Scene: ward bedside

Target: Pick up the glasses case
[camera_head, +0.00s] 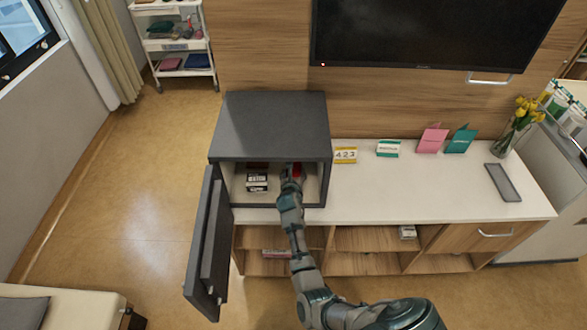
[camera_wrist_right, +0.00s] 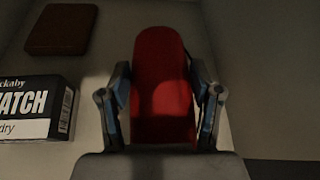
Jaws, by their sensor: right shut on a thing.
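The red glasses case (camera_wrist_right: 162,85) lies between the two fingers of my right gripper (camera_wrist_right: 162,100) in the right wrist view. The fingers are shut on its sides. In the head view my right gripper (camera_head: 291,183) reaches into the open dark grey cabinet (camera_head: 268,120), and a bit of the red case (camera_head: 297,171) shows beside it. The gripper hides most of the case there. I cannot tell whether the case touches the cabinet floor. My left gripper is not in view.
A black and white box (camera_wrist_right: 35,108) is left of the case, with a brown item (camera_wrist_right: 62,30) behind it. The cabinet door (camera_head: 207,245) hangs open at left. The white counter (camera_head: 420,195) carries a 423 sign (camera_head: 345,156), cards and a grey tray (camera_head: 503,182).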

